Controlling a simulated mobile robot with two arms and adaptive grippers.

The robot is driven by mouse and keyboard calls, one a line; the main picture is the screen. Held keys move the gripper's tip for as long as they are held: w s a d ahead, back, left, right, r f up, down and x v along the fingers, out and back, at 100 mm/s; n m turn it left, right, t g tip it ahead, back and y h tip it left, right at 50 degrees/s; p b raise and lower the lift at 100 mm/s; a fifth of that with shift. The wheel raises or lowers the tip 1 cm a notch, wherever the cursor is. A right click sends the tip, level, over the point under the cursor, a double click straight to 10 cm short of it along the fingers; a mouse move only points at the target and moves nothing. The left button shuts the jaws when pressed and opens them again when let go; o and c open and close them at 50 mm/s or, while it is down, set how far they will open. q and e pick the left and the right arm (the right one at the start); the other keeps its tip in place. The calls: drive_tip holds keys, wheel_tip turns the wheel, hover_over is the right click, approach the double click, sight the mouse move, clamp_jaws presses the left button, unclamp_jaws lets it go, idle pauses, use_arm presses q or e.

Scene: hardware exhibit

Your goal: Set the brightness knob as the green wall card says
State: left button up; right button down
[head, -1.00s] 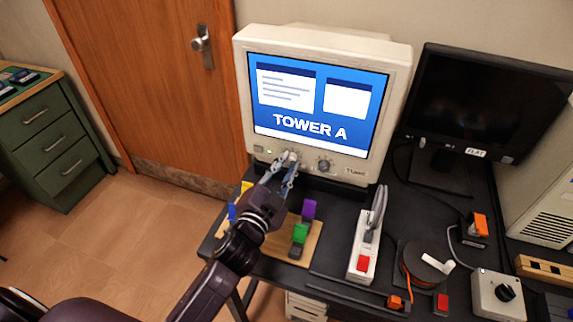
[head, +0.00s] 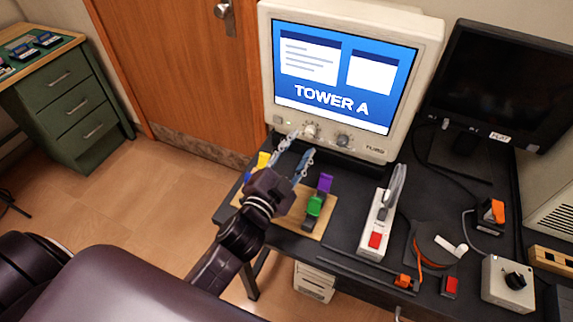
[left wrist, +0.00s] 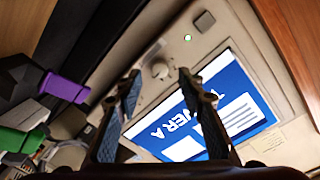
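A beige CRT monitor (head: 430,40) showing "TOWER A" stands at the back of the black desk. Two round knobs sit on its lower bezel: a pale left knob (head: 311,130) and a greyer right knob (head: 343,141). Which is the brightness knob cannot be read. My left gripper (head: 301,144) is open and empty, its fingers spread just in front of and below the left knob. In the left wrist view a round knob (left wrist: 160,70) shows beyond the gap between the fingertips (left wrist: 158,76), apart from them. Knob markings are too small to read. No green wall card is in view; my right gripper is not in view.
A wooden board (head: 288,222) with coloured switches, including purple (head: 325,183) and green (head: 315,205), lies under my left gripper. A white power strip (head: 373,225), an orange cable reel (head: 432,249) and a grey dial box (head: 508,284) stand to the right. A dark monitor (head: 500,85) stands behind.

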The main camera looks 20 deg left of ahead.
use_arm(q)
drive_tip(key=s, duration=0.8)
drive_tip(key=shift+a+r, duration=0.15)
drive_tip(key=shift+a, duration=0.15)
